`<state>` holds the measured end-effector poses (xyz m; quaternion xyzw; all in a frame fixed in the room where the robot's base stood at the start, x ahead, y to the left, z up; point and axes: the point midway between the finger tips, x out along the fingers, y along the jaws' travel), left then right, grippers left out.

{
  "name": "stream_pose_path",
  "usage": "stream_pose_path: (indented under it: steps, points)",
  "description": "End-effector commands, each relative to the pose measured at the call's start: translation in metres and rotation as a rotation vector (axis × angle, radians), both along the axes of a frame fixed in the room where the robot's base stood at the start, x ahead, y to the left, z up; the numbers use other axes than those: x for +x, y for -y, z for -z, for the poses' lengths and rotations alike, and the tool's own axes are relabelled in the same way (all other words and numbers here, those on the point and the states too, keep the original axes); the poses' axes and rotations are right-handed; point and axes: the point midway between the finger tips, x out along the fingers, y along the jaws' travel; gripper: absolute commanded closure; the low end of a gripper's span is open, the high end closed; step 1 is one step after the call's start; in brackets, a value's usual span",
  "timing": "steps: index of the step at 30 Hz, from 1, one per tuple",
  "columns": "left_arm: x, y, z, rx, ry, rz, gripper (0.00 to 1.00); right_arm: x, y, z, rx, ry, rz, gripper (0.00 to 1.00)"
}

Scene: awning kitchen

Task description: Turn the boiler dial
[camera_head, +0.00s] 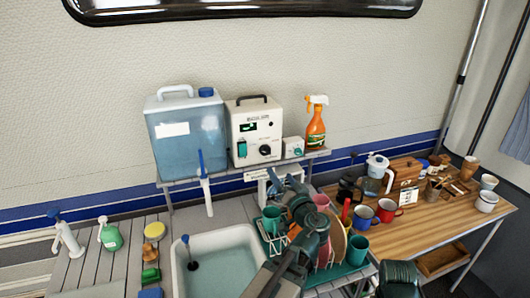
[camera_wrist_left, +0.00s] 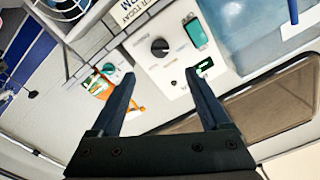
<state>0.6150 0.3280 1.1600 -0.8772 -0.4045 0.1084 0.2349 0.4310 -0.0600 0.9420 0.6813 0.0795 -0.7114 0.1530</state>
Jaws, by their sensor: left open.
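The boiler is a white box (camera_head: 254,119) with a black handle, on the raised shelf against the wall. Its round black dial (camera_head: 265,150) is low on the front panel. In the left wrist view the dial (camera_wrist_left: 160,47) appears beyond and between my fingertips, beside a green switch (camera_wrist_left: 195,33) and a dark display (camera_wrist_left: 204,68). My left gripper (camera_head: 286,180) is in front of and below the boiler in the head view. My right gripper is not in view.
A blue water tank (camera_head: 188,135) stands left of the boiler. A small white box (camera_head: 294,147) with a teal knob and an orange spray bottle (camera_head: 316,125) stand right. Below are a sink (camera_head: 235,265), a dish rack with cups and plates, and a wooden table (camera_head: 420,222).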

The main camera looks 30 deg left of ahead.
Motion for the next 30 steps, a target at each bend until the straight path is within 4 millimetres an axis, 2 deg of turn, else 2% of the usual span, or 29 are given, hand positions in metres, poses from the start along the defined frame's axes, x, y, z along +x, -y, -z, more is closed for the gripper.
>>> stream_pose_path:
  steps: [7, 21, 30]
  points:
    - [0.014, -0.015, 0.000, -0.001, 0.000, -0.003, 0.20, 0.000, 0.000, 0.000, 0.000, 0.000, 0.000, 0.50]
    - [0.073, -0.084, 0.000, -0.001, 0.000, -0.003, 0.20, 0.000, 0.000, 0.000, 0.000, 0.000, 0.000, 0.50]
    - [0.089, -0.103, 0.000, -0.001, -0.001, 0.000, 0.20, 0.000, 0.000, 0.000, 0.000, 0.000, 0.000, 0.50]
